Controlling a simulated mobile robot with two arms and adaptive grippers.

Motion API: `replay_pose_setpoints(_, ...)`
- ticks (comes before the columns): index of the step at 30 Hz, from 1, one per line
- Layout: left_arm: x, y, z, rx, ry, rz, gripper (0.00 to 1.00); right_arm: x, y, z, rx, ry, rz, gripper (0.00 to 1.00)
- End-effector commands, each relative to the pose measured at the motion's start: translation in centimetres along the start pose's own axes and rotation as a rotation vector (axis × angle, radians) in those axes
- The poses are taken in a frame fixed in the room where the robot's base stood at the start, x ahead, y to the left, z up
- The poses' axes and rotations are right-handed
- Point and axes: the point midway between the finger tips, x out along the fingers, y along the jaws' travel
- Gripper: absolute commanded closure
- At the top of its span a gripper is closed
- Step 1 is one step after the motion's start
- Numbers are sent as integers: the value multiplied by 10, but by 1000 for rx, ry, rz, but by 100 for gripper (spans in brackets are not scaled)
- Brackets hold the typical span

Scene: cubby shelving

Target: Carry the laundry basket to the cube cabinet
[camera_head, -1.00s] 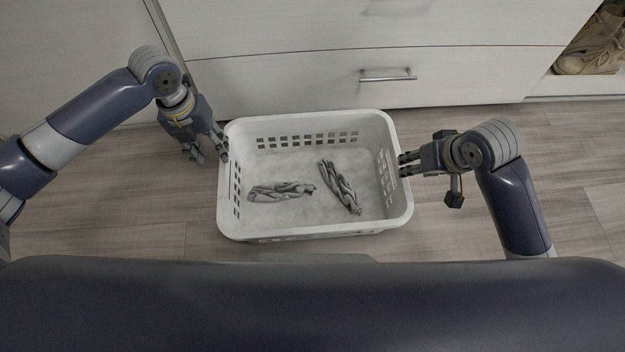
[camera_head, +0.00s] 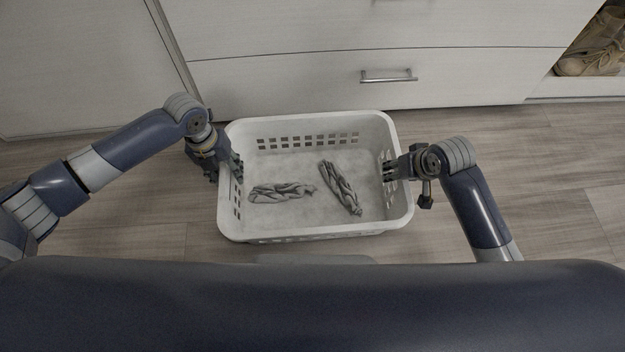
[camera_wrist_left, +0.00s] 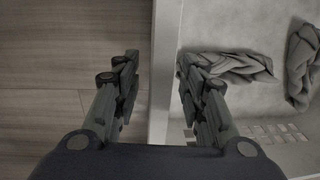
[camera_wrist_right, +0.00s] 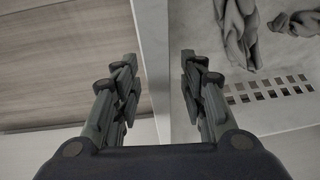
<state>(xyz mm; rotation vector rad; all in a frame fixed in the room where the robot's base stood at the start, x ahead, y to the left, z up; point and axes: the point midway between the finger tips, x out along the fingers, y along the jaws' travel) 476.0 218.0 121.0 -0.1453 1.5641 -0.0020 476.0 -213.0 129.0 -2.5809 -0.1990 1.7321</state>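The white laundry basket (camera_head: 315,231) stands on the floor in the head view, with two grey twisted cloths inside, one at the left (camera_head: 281,192) and one at the right (camera_head: 340,188). My left gripper (camera_head: 237,168) is at the basket's left rim. In the left wrist view its fingers (camera_wrist_left: 158,85) are apart, with the rim wall (camera_wrist_left: 164,60) between them. My right gripper (camera_head: 388,168) is at the right rim. In the right wrist view its fingers (camera_wrist_right: 157,85) are also apart, one on each side of the rim wall (camera_wrist_right: 154,50). Neither gripper is closed on the rim.
A pale drawer cabinet (camera_head: 300,78) with a metal handle (camera_head: 388,76) stands just behind the basket. Brown shoes (camera_head: 594,45) sit in an open cubby at the far right. Wooden floor (camera_head: 550,170) is clear to the right and left of the basket.

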Motion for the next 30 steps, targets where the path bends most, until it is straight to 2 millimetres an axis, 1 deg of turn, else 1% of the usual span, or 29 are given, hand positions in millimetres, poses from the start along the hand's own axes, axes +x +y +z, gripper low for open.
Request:
replay_pose_setpoints(7, 1, 0, 0, 0, 0, 1, 61, 1, 0, 0, 0, 0, 0, 61)
replay_pose_setpoints(8, 1, 0, 0, 0, 0, 1, 64, 1, 0, 0, 0, 0, 0, 64)
replay_pose_setpoints(9, 1, 0, 0, 0, 0, 1, 73, 1, 0, 0, 0, 0, 0, 73)
replay_pose_setpoints(11, 1, 0, 0, 0, 0, 1, 86, 1, 0, 0, 0, 0, 0, 86)
replay_pose_setpoints(12, 1, 0, 0, 0, 0, 1, 95, 1, 0, 0, 0, 0, 0, 95)
replay_pose_setpoints(13, 1, 0, 0, 0, 0, 1, 100, 1, 0, 0, 0, 0, 0, 100)
replay_pose_setpoints(25, -1, 0, 1, 0, -1, 1, 100, -1, 0, -1, -1, 2, 1, 100)
replay_pose_setpoints(30, -7, 0, 1, 0, -2, 1, 100, -7, 0, -4, -1, 2, 3, 100)
